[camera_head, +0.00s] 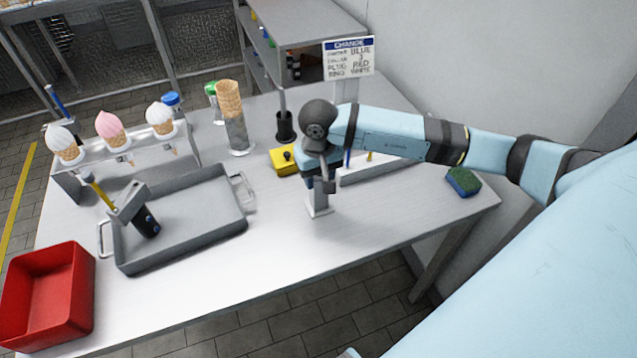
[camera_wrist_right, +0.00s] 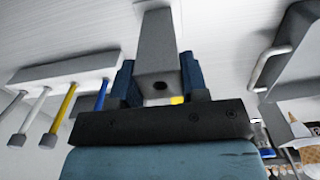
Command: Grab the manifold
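A grey upright block with a dark hole in its end, which looks to be the manifold (camera_wrist_right: 156,55), stands between the fingers of my right gripper (camera_wrist_right: 160,85) in the wrist view. My left gripper is not in view.
A pale bar with coloured rods (camera_wrist_right: 65,68) stands close beside the gripper. A yellow block (camera_head: 284,162), a sponge (camera_head: 463,183), a grey tray (camera_head: 195,240) holding a tool, a red bin (camera_head: 48,298) and a cone rack (camera_head: 75,172) are around. The table's front middle is clear.

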